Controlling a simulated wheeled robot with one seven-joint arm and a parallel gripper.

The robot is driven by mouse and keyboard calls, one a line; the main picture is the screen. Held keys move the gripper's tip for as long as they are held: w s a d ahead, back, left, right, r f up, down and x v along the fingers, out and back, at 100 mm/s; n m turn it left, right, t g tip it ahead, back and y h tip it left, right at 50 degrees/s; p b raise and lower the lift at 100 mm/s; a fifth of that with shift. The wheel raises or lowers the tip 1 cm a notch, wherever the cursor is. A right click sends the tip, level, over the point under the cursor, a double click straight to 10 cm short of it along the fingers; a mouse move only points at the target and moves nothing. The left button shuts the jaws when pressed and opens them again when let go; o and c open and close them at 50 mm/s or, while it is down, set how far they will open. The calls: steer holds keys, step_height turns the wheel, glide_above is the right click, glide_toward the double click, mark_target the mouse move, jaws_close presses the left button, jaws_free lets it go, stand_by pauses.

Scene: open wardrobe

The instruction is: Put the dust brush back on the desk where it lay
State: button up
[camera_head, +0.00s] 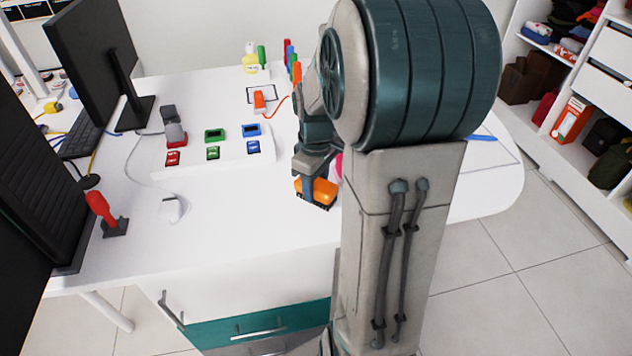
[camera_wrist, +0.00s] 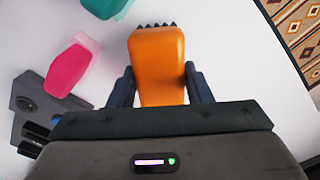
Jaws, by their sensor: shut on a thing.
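The dust brush, with an orange body and dark bristles, (camera_wrist: 157,60) is between the two dark fingers of my gripper (camera_wrist: 159,85) in the wrist view. The fingers are shut on it. In the head view the orange brush (camera_head: 318,190) is held under my gripper (camera_head: 313,178), over the front part of the white desk (camera_head: 250,215). I cannot tell whether the brush touches the desk top. My arm hides part of the desk to the right of it.
In the wrist view a pink object (camera_wrist: 68,70) lies left of the brush, and a teal object (camera_wrist: 103,6) is near the top edge. A red-handled tool (camera_head: 101,207) and a white mouse (camera_head: 172,208) are on the left. Bare desk lies left of the brush.

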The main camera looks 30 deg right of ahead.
steer(key=shift+f+b, duration=0.4)
steer(key=shift+f, duration=0.1)
steer(key=o, duration=1.1)
steer(key=shift+r, duration=0.1)
step_height(320, 180, up, 14)
steer(key=shift+p, duration=0.35)
